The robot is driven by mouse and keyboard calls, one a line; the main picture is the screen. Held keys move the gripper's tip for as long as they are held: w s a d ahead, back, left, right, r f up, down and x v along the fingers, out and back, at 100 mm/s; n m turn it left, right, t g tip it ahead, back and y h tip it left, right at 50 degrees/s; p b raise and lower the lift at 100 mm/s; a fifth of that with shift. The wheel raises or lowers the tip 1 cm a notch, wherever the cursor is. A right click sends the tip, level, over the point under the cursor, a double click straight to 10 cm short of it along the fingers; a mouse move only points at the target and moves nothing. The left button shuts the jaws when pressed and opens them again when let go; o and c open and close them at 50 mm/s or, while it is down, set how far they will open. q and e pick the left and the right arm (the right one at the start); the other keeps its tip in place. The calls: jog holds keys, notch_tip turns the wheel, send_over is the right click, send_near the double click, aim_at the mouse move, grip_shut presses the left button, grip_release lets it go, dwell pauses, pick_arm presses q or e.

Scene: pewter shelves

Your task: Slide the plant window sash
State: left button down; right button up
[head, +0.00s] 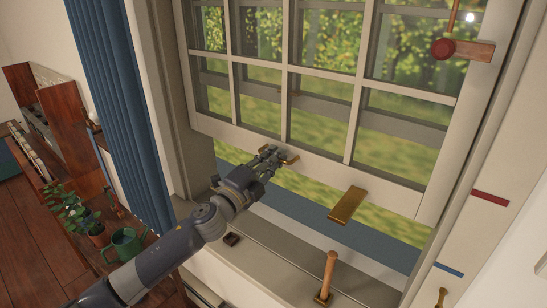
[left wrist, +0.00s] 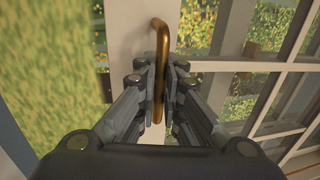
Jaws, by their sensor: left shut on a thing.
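The window sash (head: 320,161) is a pale frame with several panes, raised so that a gap shows between its bottom rail and the sill. A brass handle (head: 293,159) sits on its bottom rail. My left gripper (head: 274,154) is shut on this handle. In the left wrist view the brass handle (left wrist: 161,45) stands between the fingers of my left gripper (left wrist: 162,80), with the white sash rail (left wrist: 209,28) behind it. A flat brass plate (head: 347,205) shows at the lower edge of the rail, right of my gripper. My right gripper is not in view.
A wooden-handled lever (head: 328,273) stands on the sill (head: 285,252). A red knob (head: 444,49) is at the upper right. Red (head: 490,198) and blue (head: 448,270) marks are on the right frame. A blue curtain (head: 118,110), potted plant (head: 80,213) and green watering can (head: 126,244) are at left.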

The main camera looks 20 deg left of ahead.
pick_arm(q)
notch_tip(320, 180, down, 12)
jog(key=b, duration=0.9)
jog(key=shift+b, duration=0.3)
jog(key=shift+w+r, duration=0.1)
jog(key=c, duration=1.8)
grip_release()
jog(key=shift+o, duration=0.2)
jog(key=shift+s+r, duration=0.1)
jog(key=shift+s, duration=0.1)
jog(key=v, duration=1.2)
